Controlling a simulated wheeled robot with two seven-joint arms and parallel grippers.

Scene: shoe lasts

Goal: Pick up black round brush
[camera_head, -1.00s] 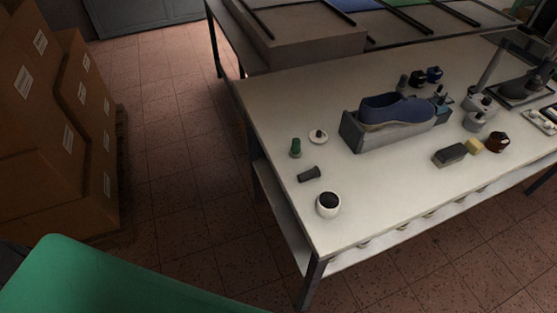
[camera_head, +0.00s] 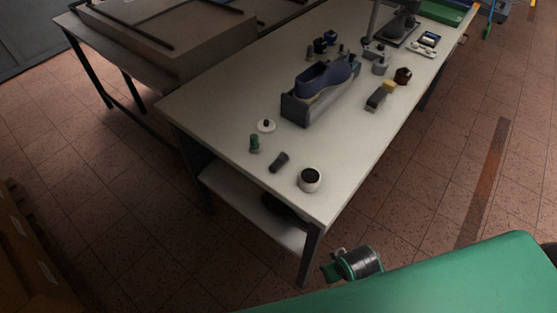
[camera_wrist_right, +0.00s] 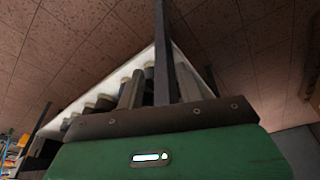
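Near the table's front corner, a short dark cylinder (camera_head: 279,162) lies on its side. Beside it stands a white round pot (camera_head: 310,180) with a black top. Either may be the black round brush; I cannot tell which at this size. Part of my arm shows at the bottom of the head view. My left gripper is not in view.
The white table (camera_head: 228,125) also holds a small green bottle (camera_head: 254,145), a white disc with a dark knob (camera_head: 266,126), a blue shoe (camera_head: 322,78) on a grey stand and a dark block (camera_head: 376,100). A lower shelf (camera_head: 252,208) lies under it. The floor on the right is open.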

